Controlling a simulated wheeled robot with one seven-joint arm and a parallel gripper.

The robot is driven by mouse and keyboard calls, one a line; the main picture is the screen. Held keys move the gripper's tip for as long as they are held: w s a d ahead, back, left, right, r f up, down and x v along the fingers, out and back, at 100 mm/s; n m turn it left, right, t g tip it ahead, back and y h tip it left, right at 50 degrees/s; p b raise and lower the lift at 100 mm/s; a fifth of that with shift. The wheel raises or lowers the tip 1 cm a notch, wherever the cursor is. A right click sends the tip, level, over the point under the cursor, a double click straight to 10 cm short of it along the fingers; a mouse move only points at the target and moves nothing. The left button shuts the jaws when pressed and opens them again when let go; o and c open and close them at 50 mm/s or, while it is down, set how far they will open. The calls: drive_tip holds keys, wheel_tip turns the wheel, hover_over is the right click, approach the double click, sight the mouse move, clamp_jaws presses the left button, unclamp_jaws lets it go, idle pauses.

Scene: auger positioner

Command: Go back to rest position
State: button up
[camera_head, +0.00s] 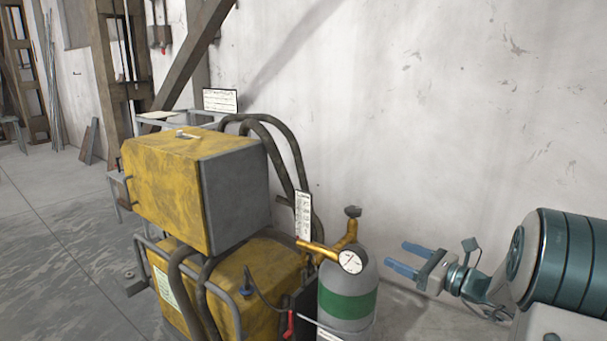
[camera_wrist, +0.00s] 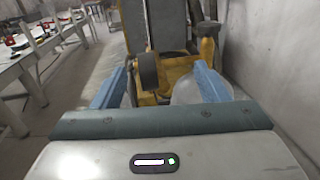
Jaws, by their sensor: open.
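My gripper (camera_head: 405,258) shows at the right in the head view, with its two blue fingers apart and nothing between them. It points left, toward the gas cylinder, and looks apart from it. In the wrist view my gripper (camera_wrist: 160,85) also shows open, with one blue finger on each side. The gas cylinder (camera_head: 347,308) is grey with a green band, a brass valve and a round gauge (camera_head: 350,262). The yellow machine (camera_head: 165,185) stands left of the cylinder, and yellow parts also show between the fingers in the wrist view.
A pale wall (camera_head: 420,110) runs behind my arm. Dark hoses (camera_head: 285,140) loop over the yellow machine. Grey tables (camera_wrist: 30,65) with items on them stand at the left in the wrist view. Open floor (camera_head: 45,240) lies left of the machine.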

drive_tip(key=s+a+f+n+g+h, duration=0.2)
drive_tip(key=s+a+n+g+h, duration=0.1)
drive_tip(key=s+a+n+g, duration=1)
drive_tip(key=s+d+f+n+t+h, duration=0.2)
drive_tip(key=s+d+n+t+h, duration=0.1)
drive_tip(key=s+n+h, duration=0.7)
drive_tip(key=shift+s+d+n, duration=0.7)
drive_tip(key=shift+s+n, duration=1.3)
drive_tip(key=shift+s, duration=0.8)
drive_tip(key=shift+f, duration=0.1)
